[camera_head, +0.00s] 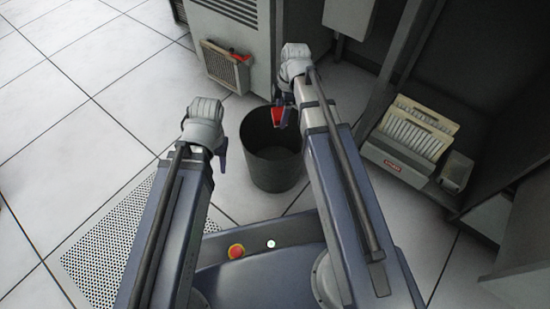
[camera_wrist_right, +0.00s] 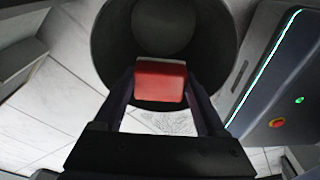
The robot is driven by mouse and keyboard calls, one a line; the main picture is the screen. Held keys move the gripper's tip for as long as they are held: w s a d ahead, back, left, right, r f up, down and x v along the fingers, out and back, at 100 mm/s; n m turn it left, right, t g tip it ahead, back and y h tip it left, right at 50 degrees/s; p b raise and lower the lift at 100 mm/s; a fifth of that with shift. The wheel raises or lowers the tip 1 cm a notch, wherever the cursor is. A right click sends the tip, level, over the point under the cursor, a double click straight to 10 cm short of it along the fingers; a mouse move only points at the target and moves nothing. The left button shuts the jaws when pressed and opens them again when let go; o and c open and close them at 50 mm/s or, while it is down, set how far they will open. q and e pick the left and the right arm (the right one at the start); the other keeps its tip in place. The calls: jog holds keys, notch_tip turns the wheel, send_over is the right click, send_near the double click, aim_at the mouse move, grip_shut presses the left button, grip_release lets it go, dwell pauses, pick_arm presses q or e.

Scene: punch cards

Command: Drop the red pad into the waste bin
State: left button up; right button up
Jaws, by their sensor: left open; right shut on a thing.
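The red pad (camera_wrist_right: 160,80) is held between the fingers of my right gripper (camera_wrist_right: 161,92), which is shut on it. In the head view the pad (camera_head: 277,115) shows at the bin's far rim, partly hidden by my right gripper (camera_head: 281,112). The dark round waste bin (camera_head: 270,170) stands on the floor, and its opening (camera_wrist_right: 195,55) lies behind the pad in the right wrist view. I cannot tell the pad's exact height over the rim. My left gripper (camera_head: 222,155) is open, left of the bin; its fingers are mostly hidden.
A grey cabinet (camera_head: 240,20) with a small card box (camera_head: 226,66) on its front stands behind the bin. A tray of cards (camera_head: 413,135) sits in a dark shelf at right. The tiled floor (camera_head: 70,110) at left is clear, with a perforated tile (camera_head: 100,245).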

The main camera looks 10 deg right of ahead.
jog(key=o, duration=1.1)
jog(key=shift+o, duration=0.2)
jog(key=shift+r, duration=0.15)
jog(key=r+p, duration=0.5)
jog(key=d+r+p, duration=0.1)
jog(key=r+p, duration=0.1)
jog(key=p, duration=0.1)
jog(key=shift+d+r, duration=0.1)
jog(key=shift+r, duration=0.2)
jog(key=shift+s, duration=0.1)
